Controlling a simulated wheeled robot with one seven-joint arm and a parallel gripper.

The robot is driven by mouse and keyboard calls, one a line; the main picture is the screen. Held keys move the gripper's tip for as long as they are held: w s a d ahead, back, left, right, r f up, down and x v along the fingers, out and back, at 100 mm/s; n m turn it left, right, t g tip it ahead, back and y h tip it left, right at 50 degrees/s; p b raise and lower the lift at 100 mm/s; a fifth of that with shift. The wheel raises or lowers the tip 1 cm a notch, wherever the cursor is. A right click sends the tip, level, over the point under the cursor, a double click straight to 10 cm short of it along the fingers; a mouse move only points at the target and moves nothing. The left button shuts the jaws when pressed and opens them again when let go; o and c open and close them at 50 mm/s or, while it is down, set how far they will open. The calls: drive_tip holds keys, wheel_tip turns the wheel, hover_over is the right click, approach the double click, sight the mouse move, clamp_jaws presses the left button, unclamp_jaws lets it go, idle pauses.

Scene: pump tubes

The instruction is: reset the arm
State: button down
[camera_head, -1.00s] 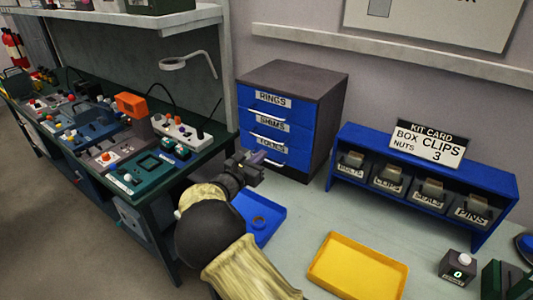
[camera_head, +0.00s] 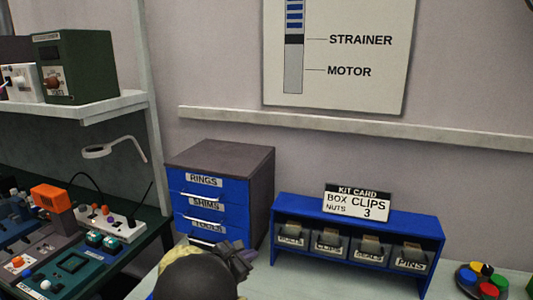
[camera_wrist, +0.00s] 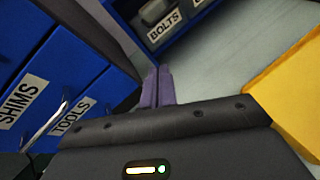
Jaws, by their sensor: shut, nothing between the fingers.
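My gripper (camera_wrist: 158,86) shows in the wrist view with its two purple fingers pressed together and nothing between them. In the head view my gripper (camera_head: 243,258) is at the bottom centre, partly hidden behind my own dark arm. It is in front of the blue drawer cabinet (camera_head: 262,195), whose drawers read RINGS, SHIMS and TOOLS and look closed. In the wrist view the fingers point towards the gap between the drawers (camera_wrist: 50,85) and the bin shelf (camera_wrist: 190,22).
A blue bin shelf (camera_head: 358,218) with a kit card (camera_head: 357,203) stands at the right. A yellow tray (camera_wrist: 285,90) lies right of my gripper. A workbench with devices (camera_head: 90,215) and a lamp (camera_head: 97,152) are at the left. Coloured buttons (camera_head: 483,280) sit at the far right.

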drive_tip(key=s+d+f+m+g+y, duration=0.25)
drive_tip(key=s+d+m+g, duration=0.6)
drive_tip(key=d, duration=0.65)
drive_tip(key=s+d+r+m+y, duration=0.1)
drive_tip(key=s+d+m+y, duration=0.1)
drive_tip(key=s+m, duration=0.6)
drive_tip(key=s+d+r+m+y, duration=0.1)
drive_tip(key=s+d+m+y, duration=0.2)
drive_tip(key=s+m, duration=0.6)
drive_tip(key=shift+s+d+r+y+p, duration=0.15)
drive_tip(key=shift+s+d+y+p, duration=0.35)
drive_tip(key=shift+s, duration=0.5)
drive_tip(key=shift+d, duration=0.1)
